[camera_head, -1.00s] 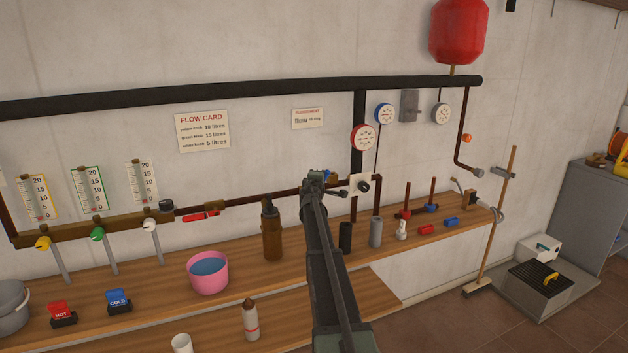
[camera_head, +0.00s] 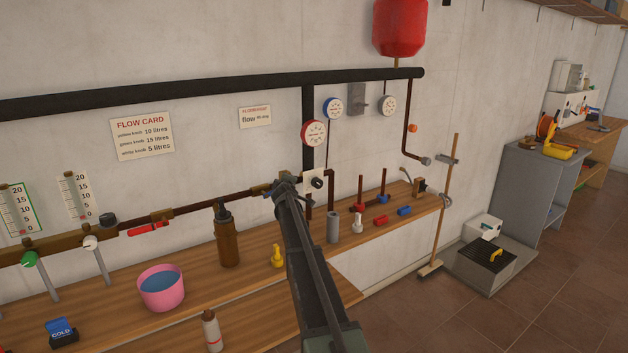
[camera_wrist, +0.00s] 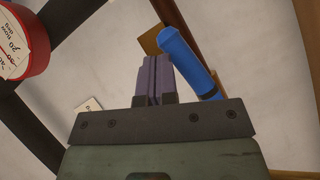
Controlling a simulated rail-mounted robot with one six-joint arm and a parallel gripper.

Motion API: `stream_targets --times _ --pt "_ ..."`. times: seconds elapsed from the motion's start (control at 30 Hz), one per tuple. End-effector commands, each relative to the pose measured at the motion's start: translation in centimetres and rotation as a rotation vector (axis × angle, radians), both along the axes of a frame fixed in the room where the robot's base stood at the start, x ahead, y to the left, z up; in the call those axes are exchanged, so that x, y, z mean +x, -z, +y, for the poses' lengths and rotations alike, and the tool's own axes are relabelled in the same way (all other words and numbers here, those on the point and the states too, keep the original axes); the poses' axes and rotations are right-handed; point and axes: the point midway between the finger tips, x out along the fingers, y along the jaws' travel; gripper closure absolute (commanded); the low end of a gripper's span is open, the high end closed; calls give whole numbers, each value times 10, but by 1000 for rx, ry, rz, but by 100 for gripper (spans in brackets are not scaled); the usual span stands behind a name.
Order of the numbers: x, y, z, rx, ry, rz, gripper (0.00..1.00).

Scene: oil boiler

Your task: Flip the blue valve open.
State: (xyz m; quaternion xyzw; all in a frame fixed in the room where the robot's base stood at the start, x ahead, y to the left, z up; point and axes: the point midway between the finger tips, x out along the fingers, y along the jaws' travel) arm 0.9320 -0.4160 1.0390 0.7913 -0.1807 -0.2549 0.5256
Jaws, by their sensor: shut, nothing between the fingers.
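The blue valve handle (camera_wrist: 187,62) is a blue rod slanting across the upper middle of the wrist view, beside a brown pipe and a brass-coloured part. My gripper (camera_wrist: 155,62) is shut and empty, its fingers just left of the blue handle. I cannot tell whether they touch it. In the head view my gripper (camera_head: 287,181) is at the wall pipe, left of the white plate with a black knob (camera_head: 316,183).
A red-handled valve (camera_head: 148,229) sits on the same pipe to the left. The bench (camera_head: 190,262) below holds a brown bottle (camera_head: 227,236), a pink bucket (camera_head: 161,288), a grey cylinder (camera_head: 333,227) and small red and blue parts. A red dial gauge (camera_head: 314,133) hangs above my gripper.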

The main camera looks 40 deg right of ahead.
Motion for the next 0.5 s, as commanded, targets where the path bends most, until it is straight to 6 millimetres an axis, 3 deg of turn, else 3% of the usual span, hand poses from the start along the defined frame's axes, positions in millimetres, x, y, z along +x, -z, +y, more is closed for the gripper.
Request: stream_targets --times 0.5 --pt "2 10 2 12 -6 -1 100"
